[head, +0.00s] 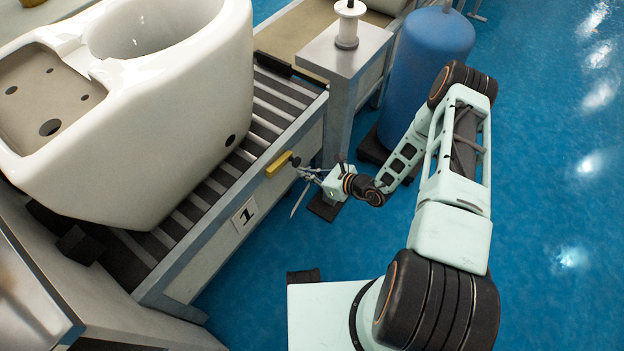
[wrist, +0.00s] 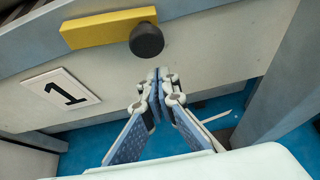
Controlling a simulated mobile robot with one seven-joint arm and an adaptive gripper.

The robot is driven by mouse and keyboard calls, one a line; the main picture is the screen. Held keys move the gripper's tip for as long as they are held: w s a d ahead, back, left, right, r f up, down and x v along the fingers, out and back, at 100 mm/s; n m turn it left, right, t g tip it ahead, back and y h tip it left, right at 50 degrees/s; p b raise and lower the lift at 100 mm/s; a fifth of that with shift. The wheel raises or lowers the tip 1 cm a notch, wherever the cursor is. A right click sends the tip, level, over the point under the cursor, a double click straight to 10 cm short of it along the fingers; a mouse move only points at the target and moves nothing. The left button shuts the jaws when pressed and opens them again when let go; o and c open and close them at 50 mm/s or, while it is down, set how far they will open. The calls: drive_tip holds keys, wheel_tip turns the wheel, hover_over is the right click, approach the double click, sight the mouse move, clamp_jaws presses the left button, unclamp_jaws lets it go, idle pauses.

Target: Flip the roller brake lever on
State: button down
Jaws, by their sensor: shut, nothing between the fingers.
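The brake lever is a yellow bar (head: 279,164) with a black knob at its right end, on the side panel of the roller conveyor (head: 215,230). In the wrist view the yellow bar (wrist: 100,28) lies nearly level and the black knob (wrist: 146,40) sticks out towards me. My gripper (head: 302,171) is beside the knob on the panel's outer side. In the wrist view my gripper (wrist: 157,72) is shut and empty, its fingertips together just below the knob in the picture. I cannot tell whether they touch it.
A white toilet (head: 190,100) sits on the rollers. A number 1 label (wrist: 60,92) is on the panel, left of the lever. A grey pedestal (head: 340,65) and a blue tank (head: 420,70) stand beyond my gripper. The blue floor at right is open.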

drive_tip(key=shift+a+r, duration=0.15)
drive_tip(key=shift+r, duration=0.7)
drive_tip(key=shift+w+d+r+p, duration=0.15)
drive_tip(key=shift+r+p, duration=0.15)
drive_tip(key=shift+r, duration=0.2)
drive_tip(key=shift+w+d+r+p, duration=0.1)
drive_tip(key=shift+r+p, duration=0.15)
drive_tip(key=shift+r, duration=0.2)
wheel_tip(320, 180, down, 5)
drive_tip(key=b, duration=0.4)
drive_tip(key=p+v, duration=0.3)
drive_tip(key=v, duration=0.8)
drive_tip(key=shift+r, duration=0.2)
